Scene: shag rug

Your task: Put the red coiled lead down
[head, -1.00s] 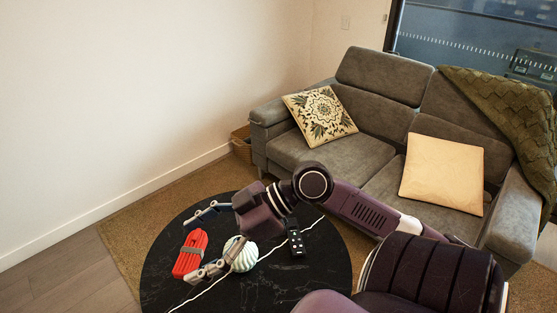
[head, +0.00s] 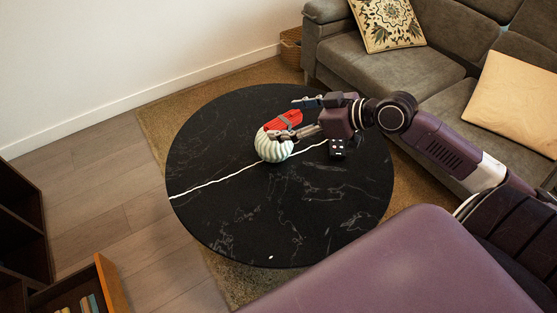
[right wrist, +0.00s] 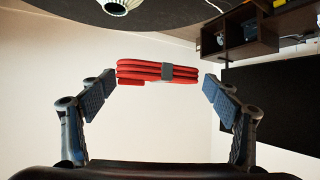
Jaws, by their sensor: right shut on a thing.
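The red coiled lead (head: 283,121), a flat red bundle with a grey band, is between the fingertips of my right gripper (head: 284,118). My right gripper is shut on it. In the right wrist view the lead (right wrist: 150,71) spans the gap between the two fingers (right wrist: 160,78), with pale wall behind it, so it looks raised off the table. The round black marble-look table (head: 290,220) is below. In the head view the lead appears just behind a pale ribbed round object (head: 272,147). My left gripper is not in view.
A black remote-like object (head: 337,149) lies on the table under my right arm. The table's near and left parts are clear. A grey sofa (head: 345,68) stands behind at the right. A dark wooden shelf (head: 22,235) is at the left.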

